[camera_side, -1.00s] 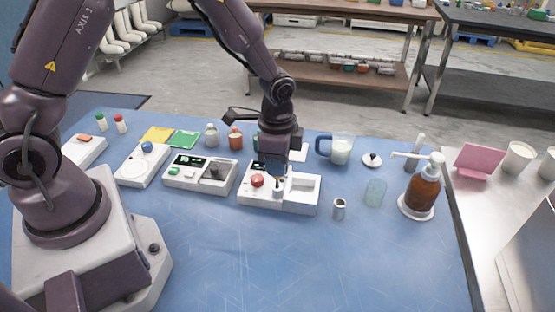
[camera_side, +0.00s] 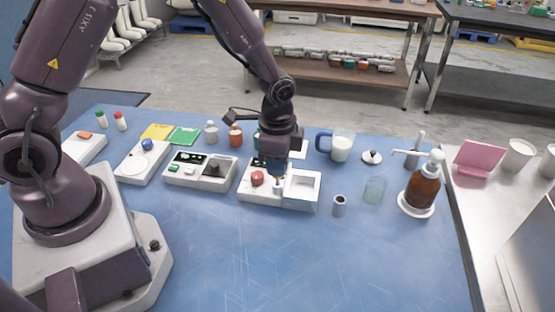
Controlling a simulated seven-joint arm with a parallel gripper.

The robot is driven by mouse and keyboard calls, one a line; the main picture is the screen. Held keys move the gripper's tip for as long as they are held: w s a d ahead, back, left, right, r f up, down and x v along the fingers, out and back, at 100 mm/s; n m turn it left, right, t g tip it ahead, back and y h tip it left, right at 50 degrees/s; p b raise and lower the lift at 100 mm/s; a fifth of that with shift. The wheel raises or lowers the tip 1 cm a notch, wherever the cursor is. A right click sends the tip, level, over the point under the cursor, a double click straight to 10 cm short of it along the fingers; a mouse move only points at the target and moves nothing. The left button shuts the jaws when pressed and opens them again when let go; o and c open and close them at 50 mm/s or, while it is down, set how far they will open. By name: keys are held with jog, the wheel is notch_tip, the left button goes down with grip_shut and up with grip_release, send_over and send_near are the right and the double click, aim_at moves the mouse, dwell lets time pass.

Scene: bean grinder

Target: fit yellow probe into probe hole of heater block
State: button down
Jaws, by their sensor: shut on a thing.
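My gripper (camera_side: 278,184) points down over a white unit (camera_side: 291,204) with a red knob (camera_side: 257,178) and a shallow recess on its right. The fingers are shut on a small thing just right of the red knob. That thing is mostly hidden, and I cannot make out its colour or whether it touches the unit. I cannot clearly pick out the yellow probe, the heater block or its probe hole at this size.
A small metal cup (camera_side: 339,206) stands right of the unit, with a glass jar (camera_side: 375,189) and a brown pump bottle (camera_side: 422,186) beyond. A white panel (camera_side: 200,171) sits to the left. A jug (camera_side: 340,148) stands behind. The blue front table is clear.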

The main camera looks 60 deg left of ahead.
jog(key=shift+f, duration=0.6)
dwell(0.7)
jog(key=shift+c, duration=2)
grip_release()
jog(key=shift+r, duration=0.1)
jog(key=shift+r, duration=3.45)
